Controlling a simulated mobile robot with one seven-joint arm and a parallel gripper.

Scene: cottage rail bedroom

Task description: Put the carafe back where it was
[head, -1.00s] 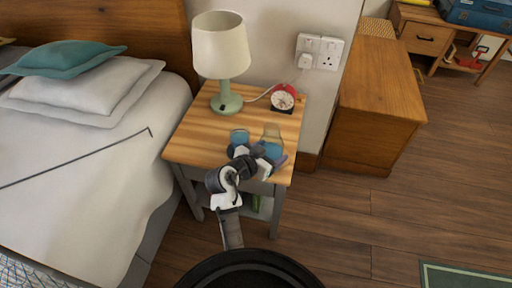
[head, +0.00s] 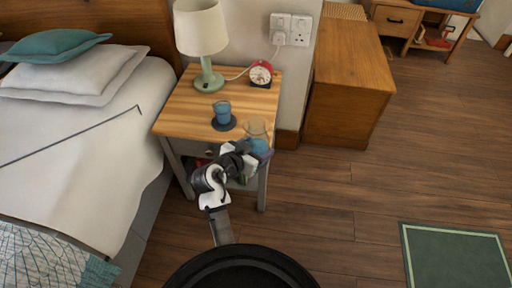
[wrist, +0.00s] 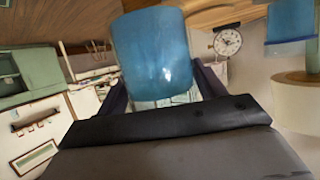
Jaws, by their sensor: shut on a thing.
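The carafe (head: 257,134), clear glass with blue liquid in its lower part, is in my gripper (head: 256,150) at the front right corner of the wooden nightstand top (head: 185,121). My gripper is shut on it. In the wrist view the carafe's blue body (wrist: 155,55) fills the space between the fingers. I cannot tell the exact gap between the carafe and the top. A blue tumbler (head: 221,111) stands on a dark round coaster (head: 224,124) behind and left of the carafe.
A green lamp with a cream shade (head: 201,30) and a red alarm clock (head: 261,73) stand at the back of the nightstand. Its middle right is bare. The bed (head: 75,145) is at left, a wooden cabinet (head: 345,90) at right, and open floor in front right.

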